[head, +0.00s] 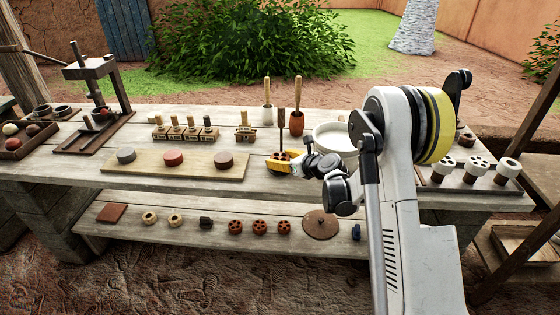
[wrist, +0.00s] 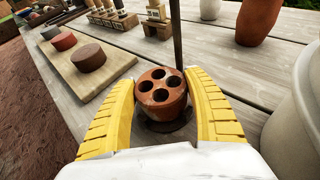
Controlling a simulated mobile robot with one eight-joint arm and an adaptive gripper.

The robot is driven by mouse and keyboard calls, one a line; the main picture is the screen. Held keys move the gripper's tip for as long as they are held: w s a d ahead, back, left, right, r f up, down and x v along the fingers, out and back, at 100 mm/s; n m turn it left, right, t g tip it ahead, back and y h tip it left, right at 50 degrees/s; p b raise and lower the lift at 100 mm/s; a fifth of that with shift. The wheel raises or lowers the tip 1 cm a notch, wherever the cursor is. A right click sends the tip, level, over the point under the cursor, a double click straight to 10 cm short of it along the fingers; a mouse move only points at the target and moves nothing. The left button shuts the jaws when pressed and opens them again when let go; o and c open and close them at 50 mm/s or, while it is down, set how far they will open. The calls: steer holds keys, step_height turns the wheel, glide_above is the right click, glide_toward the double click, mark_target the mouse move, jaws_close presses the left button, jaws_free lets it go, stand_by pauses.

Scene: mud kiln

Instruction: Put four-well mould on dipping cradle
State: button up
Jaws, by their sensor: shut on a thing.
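The four-well mould (wrist: 161,93) is a reddish-brown cylinder with four dark holes in its top. It is upright between the yellow fingers of my gripper (wrist: 162,108), which are shut on its sides. In the head view my gripper (head: 283,163) is over the upper bench top, left of the white bowl. A dark round plate (wrist: 178,126) shows under the mould, with a thin dark upright rod (wrist: 177,40) behind it; these look like the dipping cradle. The rod also shows in the head view (head: 281,121). I cannot tell whether the mould touches the plate.
The white bowl (head: 335,140) stands close on the right. Brushes in a brown pot (head: 297,122) and a pale pot (head: 267,116) stand behind. A pale board (head: 200,162) with three discs lies left. Similar moulds (head: 259,228) sit on the lower shelf.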

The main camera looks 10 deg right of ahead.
steer(key=shift+f, duration=0.15)
steer(key=o, duration=1.4)
